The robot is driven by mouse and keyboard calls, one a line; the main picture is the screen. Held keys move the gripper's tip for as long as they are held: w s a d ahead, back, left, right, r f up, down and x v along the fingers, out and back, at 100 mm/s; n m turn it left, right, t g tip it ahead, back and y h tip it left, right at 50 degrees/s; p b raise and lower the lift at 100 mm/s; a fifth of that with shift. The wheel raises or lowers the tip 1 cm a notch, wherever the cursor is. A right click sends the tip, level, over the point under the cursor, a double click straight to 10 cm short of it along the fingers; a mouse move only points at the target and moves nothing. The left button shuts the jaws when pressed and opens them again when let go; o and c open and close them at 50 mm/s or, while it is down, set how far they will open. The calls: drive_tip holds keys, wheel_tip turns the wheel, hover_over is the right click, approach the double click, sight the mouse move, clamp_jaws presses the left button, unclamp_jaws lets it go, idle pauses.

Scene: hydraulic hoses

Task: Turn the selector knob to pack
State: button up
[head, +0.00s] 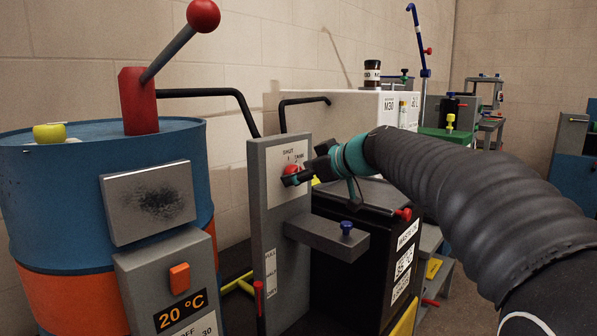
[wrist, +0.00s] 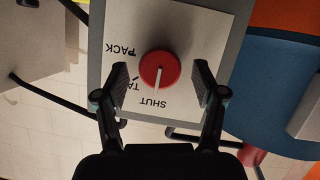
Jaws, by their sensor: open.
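The selector knob is a round red knob (wrist: 159,68) with a white pointer line, on a white label plate (wrist: 190,25). In the wrist view, which shows the plate upside down, the line points to the word SHUT. PACK and a partly covered word starting TA are also printed. My gripper (wrist: 162,82) is open, one finger on each side of the knob, with visible gaps. In the head view my gripper (head: 303,174) is at the grey upright panel (head: 265,215), and the red knob (head: 290,169) is partly hidden by it.
A grey shelf with a blue knob (head: 346,228) juts out below my gripper. A blue and orange drum (head: 60,200) with a red-ball lever (head: 203,15) stands left. A black box (head: 345,265) stands right of the panel. Black hoses run behind.

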drive_tip(key=shift+w+a+f, duration=0.2)
drive_tip(key=shift+w+a, duration=0.1)
drive_tip(key=shift+a, duration=0.05)
drive_tip(key=c, duration=1.1)
drive_tip(key=shift+c, duration=0.2)
drive_tip(key=shift+m, duration=0.3)
drive_tip(key=shift+w+d+f+m+g+y+b, duration=0.15)
drive_tip(key=shift+m+g+y, duration=0.8)
drive_tip(key=shift+m, duration=1.4)
drive_tip(key=shift+w+f+m+g+y+b, duration=0.1)
drive_tip(key=shift+m+g+y+b, duration=0.25)
drive_tip(key=shift+m+y, duration=1.55)
drive_tip(key=shift+w+d+f+m+g+y+b, duration=0.1)
drive_tip(key=shift+m+g+y, duration=0.7)
drive_tip(key=shift+m, duration=1.95)
